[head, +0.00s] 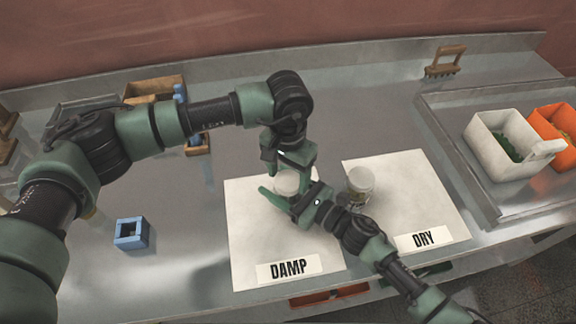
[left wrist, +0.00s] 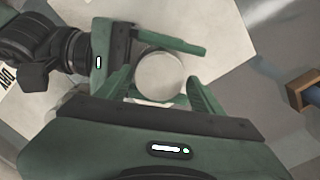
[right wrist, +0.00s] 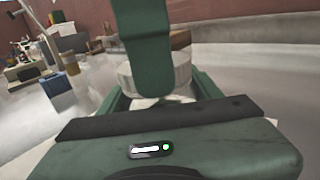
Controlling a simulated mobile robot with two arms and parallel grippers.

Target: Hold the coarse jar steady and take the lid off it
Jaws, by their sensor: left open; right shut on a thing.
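A jar with a pale round lid (head: 287,181) stands on the DAMP mat (head: 252,235); I take it for the coarse jar, though no label on it is readable. My right gripper (head: 283,192) comes in from the right and is shut on the jar's body. My left gripper (head: 291,165) points down over the jar, open, with its fingers on either side of the lid (left wrist: 159,76). I cannot tell whether they touch it. In the right wrist view a left-gripper part hides the middle of the jar (right wrist: 180,72).
A second lidded jar (head: 360,184) stands on the DRY mat (head: 412,195), close to the right gripper. A blue square holder (head: 132,233) is at the left. A white bin (head: 497,150) and an orange bin (head: 556,133) stand on the tray at right. A wooden rack (head: 445,62) is at the back.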

